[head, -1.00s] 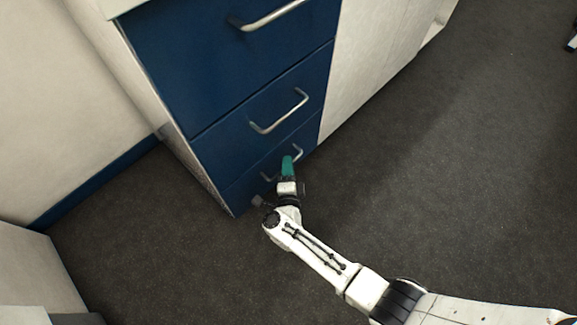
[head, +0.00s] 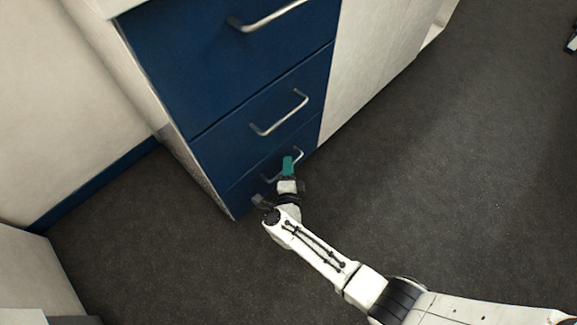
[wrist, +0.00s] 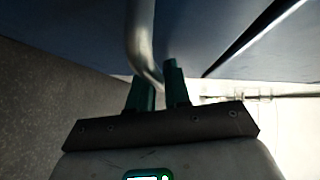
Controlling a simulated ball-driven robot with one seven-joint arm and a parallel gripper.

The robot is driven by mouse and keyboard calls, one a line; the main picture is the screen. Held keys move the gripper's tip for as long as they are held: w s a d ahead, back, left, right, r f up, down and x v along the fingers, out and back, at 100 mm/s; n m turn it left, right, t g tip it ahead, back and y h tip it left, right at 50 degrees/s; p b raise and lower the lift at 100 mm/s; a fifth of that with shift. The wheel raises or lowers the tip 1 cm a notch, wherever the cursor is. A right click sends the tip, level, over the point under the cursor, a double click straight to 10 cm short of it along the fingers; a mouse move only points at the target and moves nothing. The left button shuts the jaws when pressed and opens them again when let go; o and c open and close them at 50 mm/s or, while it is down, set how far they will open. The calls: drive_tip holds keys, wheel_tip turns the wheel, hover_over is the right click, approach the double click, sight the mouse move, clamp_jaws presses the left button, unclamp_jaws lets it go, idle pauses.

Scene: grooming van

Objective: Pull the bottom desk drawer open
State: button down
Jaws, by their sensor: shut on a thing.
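The bottom drawer (head: 240,192) is the lowest blue front of the desk in the head view. Its front looks flush with the drawers above. Its curved silver handle (head: 299,156) is partly hidden by my gripper (head: 287,164), which has teal fingers. In the wrist view the handle (wrist: 140,42) runs down between the two fingers of my gripper (wrist: 157,84). My gripper is shut on this handle. The blue drawer face fills the top of the wrist view.
The middle drawer (head: 225,125) and top drawer (head: 200,50) are shut above, each with a silver handle. A white panel (head: 365,60) stands to the right. A pale cabinet (head: 35,275) is at lower left. Dark carpet (head: 440,180) is clear in front.

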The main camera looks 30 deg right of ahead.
drive_tip(key=shift+s, duration=0.1)
drive_tip(key=s+d, duration=0.3)
drive_tip(key=s, duration=0.7)
drive_tip(key=s+d+p, duration=0.1)
drive_tip(key=s+d, duration=0.2)
drive_tip(key=s, duration=0.7)
drive_tip(key=s+d+p, duration=0.1)
drive_tip(key=s+d, duration=0.3)
drive_tip(key=s, duration=0.6)
drive_tip(key=shift+s, duration=0.35)
drive_tip(key=c, duration=1.2)
unclamp_jaws()
